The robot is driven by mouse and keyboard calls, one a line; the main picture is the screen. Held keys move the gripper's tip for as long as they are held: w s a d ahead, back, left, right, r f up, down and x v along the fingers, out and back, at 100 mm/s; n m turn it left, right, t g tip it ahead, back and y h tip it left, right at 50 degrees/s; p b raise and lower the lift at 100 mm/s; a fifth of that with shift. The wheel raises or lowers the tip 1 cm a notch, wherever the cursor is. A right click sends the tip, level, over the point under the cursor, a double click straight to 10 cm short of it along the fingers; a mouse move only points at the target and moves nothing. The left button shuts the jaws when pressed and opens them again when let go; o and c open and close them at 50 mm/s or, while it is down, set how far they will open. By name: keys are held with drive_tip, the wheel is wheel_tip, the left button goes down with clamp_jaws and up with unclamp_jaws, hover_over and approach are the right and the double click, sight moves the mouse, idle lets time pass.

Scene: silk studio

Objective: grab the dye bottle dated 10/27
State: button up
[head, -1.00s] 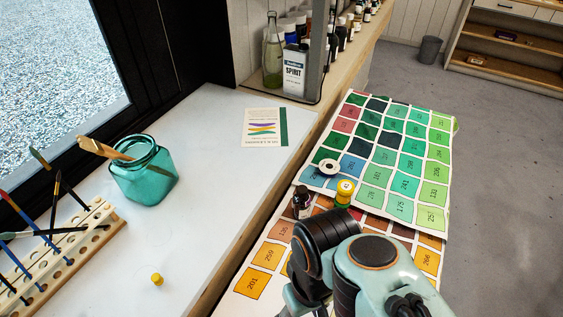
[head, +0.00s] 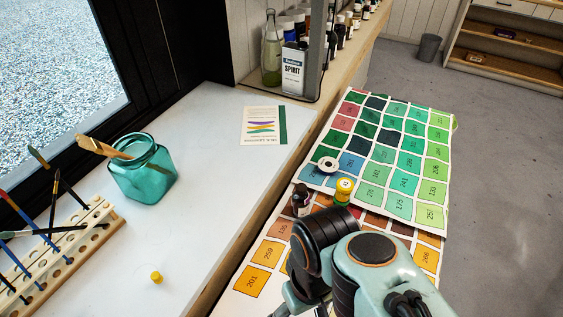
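A small dark bottle (head: 301,199) stands on the colour chart, left of my arm's black joint. A yellow-capped bottle (head: 344,190) stands just right of it, its lower part partly hidden by my arm. More small bottles with white or dark caps (head: 341,31) stand in a row on the ledge at the back. No date can be read on any bottle at this size. My arm reaches in from the bottom right.
The white counter (head: 205,185) holds a teal glass jar (head: 146,172), a brush rack (head: 85,232), a yellow cap (head: 156,277) and a card (head: 262,126). A spirit tin (head: 293,70) stands behind.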

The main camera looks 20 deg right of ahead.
drive_tip(key=w+r+n+t, duration=0.1)
drive_tip(key=w+r+t, duration=0.2)
drive_tip(key=w, duration=0.5)
drive_tip(key=w+r+t, duration=0.2)
drive_tip(key=w+t, duration=0.1)
drive_tip(key=w, duration=0.4)
drive_tip(key=m+g+h, duration=0.1)
drive_tip(key=m, duration=0.2)
hover_over(302, 188)
drive_tip(key=s, duration=0.2)
wheel_tip(302, 188, down, 16)
drive_tip(key=shift+a+r, duration=0.1)
drive_tip(key=shift+x, duration=3.15)
drive_tip(key=shift+s, duration=0.1)
clamp_jaws()
